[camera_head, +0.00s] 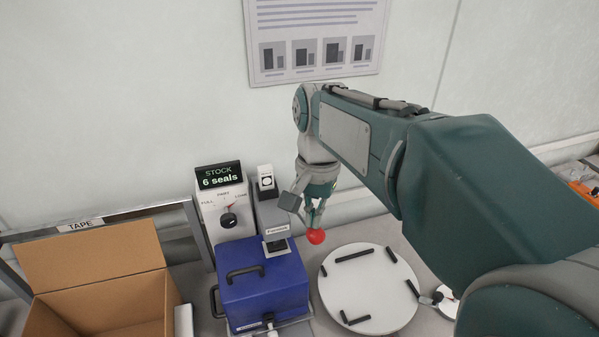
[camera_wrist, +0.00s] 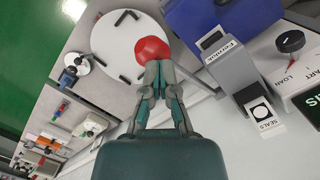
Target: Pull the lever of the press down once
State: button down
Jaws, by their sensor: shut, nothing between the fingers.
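In the wrist view the red knob (camera_wrist: 152,50) lies right at the tips of my gripper (camera_wrist: 158,70). The fingers are shut with nothing between them. The tips touch or nearly touch the knob; I cannot tell which. The press body is not clearly identifiable; a narrow grey device with a label (camera_wrist: 225,55) stands beside the knob in the wrist view.
A white round plate (camera_head: 372,287) with several black bars lies right of the blue case (camera_head: 262,284). A stock display (camera_head: 219,177) stands on a white dial unit (camera_head: 228,213) behind the case. An open cardboard box (camera_head: 95,262) is at left. The wall rises behind.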

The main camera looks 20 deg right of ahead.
jog(key=shift+s+f, duration=0.6)
jog(key=shift+s, duration=0.15)
dwell(1.1)
dwell(0.5)
jog(key=w+r, duration=0.7)
jog(key=w, duration=0.3)
jog(key=shift+r, duration=0.4)
dwell(1.2)
jog(key=shift+w, duration=0.1)
jog(key=w+r, duration=0.1)
jog(key=w, duration=0.1)
jog(key=w+r, duration=0.1)
jog(key=r, duration=0.1)
jog(key=shift+w, duration=0.4)
dwell(0.7)
